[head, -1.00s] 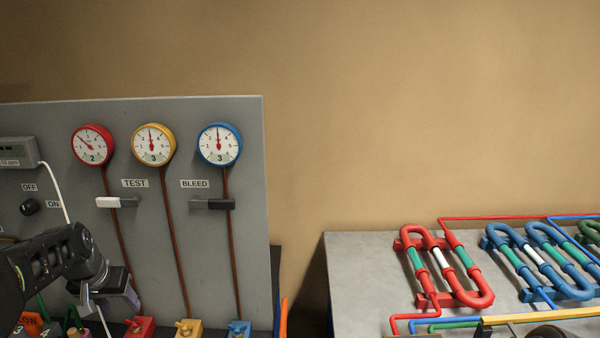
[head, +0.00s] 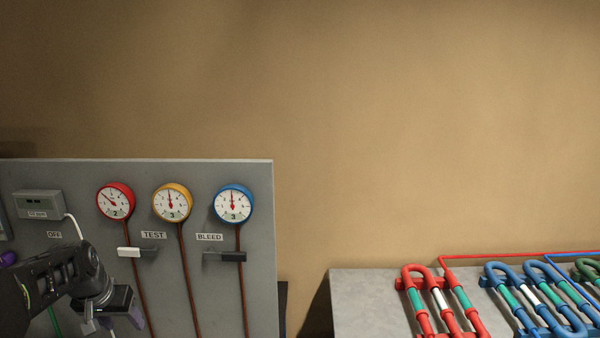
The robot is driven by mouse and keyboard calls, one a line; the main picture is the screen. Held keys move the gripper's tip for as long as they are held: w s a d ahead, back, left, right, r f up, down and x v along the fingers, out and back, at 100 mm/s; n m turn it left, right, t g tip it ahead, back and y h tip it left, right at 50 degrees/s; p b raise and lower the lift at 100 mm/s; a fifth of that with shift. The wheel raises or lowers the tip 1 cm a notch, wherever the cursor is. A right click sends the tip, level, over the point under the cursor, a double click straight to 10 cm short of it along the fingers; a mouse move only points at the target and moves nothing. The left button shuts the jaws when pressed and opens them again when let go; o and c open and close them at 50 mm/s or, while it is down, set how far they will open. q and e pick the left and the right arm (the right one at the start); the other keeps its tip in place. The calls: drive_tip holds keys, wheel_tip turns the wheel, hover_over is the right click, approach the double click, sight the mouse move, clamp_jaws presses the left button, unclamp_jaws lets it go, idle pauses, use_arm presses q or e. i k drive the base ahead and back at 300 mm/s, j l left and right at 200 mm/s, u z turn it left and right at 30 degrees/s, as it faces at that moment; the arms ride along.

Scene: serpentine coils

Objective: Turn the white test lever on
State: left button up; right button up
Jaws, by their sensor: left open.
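The white test lever (head: 130,252) sticks out to the left from its dark mount on the grey panel (head: 62,174), just below the TEST label (head: 153,235). It lies roughly level. My left gripper (head: 112,322) is below and slightly left of the lever, apart from it in the picture. It is open, with its fingers pointing down and partly cut off by the bottom edge. My right gripper does not show.
The black bleed lever (head: 232,257) sits to the right under the BLEED label (head: 209,237). Red (head: 115,201), yellow (head: 172,202) and blue (head: 233,203) gauges are above. A grey table (head: 365,300) with coloured coils stands at right.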

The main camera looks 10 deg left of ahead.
sight(122, 251)
drive_tip(key=k, duration=0.9)
